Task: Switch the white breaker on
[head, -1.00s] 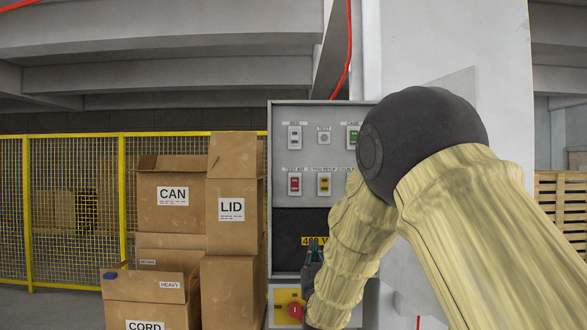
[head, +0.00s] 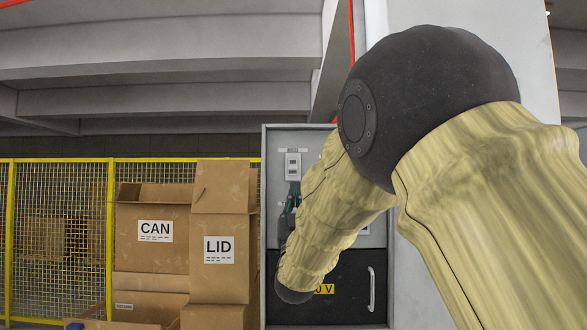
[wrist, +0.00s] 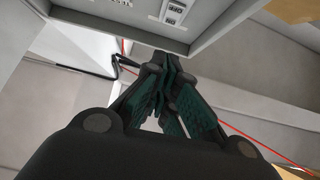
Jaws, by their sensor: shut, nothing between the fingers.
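The white breaker (head: 293,166) sits at the upper left of the grey electrical panel (head: 314,138) in the head view. A white breaker, seemingly the same one, shows at the top of the wrist view (wrist: 173,12). Its lever position is too small to tell. My gripper (head: 293,188) is shut and empty, its teal-padded fingertips just below the white breaker in the head view. In the wrist view the closed fingertips (wrist: 162,64) point up towards the panel's edge. I cannot tell whether they touch anything. My arm hides most of the panel's other breakers.
Stacked cardboard boxes marked CAN (head: 153,245) and LID (head: 222,270) stand just left of the panel. A yellow mesh fence (head: 60,200) runs behind them. The dark lower door has a handle (head: 371,289). A pale pillar (head: 420,20) rises behind at the right.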

